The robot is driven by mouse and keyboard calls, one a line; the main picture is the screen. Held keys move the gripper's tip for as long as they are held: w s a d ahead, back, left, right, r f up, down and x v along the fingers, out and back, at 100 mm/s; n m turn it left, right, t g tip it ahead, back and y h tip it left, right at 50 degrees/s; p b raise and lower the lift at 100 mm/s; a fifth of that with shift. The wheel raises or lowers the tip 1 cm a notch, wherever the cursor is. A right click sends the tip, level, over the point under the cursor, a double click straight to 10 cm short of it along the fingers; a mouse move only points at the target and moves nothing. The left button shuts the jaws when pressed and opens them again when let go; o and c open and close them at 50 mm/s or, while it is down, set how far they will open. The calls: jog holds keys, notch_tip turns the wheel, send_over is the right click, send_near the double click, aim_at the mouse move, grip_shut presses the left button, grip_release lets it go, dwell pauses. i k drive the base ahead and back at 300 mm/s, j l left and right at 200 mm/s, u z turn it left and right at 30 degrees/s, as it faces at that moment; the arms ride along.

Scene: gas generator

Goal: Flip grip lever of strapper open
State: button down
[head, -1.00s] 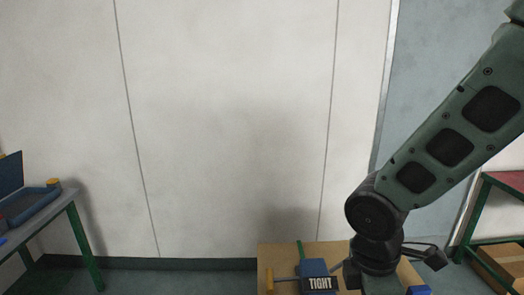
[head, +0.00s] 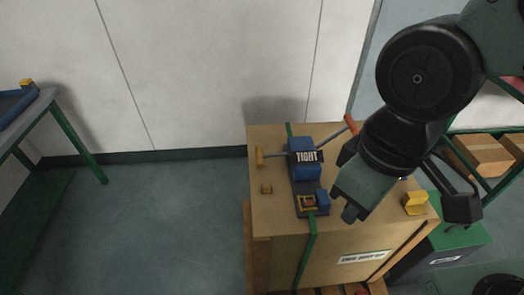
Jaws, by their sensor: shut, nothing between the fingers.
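The strapper (head: 306,172) is a blue tool with a black "TIGHT" plate. It sits on top of a wooden crate (head: 275,222), along a green strap (head: 305,255). A rod with a yellow handle (head: 259,157) sticks out to its left, and a rod with an orange-red handle (head: 351,124) sticks out to its upper right. An orange part (head: 307,202) shows at its near end. I cannot tell for certain which part is the grip lever. My gripper (head: 349,214) is shut and empty, pointing down over the crate to the right of the strapper, apart from it.
A small yellow block (head: 415,203) is at the crate's right side. A green box (head: 455,240) stands right of the crate, with a shelf of cartons (head: 480,155) behind. A workbench (head: 45,105) is at the left. Floor between bench and crate is clear.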

aim_at(260, 156)
jog(key=j, duration=1.05)
jog(key=i+j, duration=0.1)
jog(key=j, duration=1)
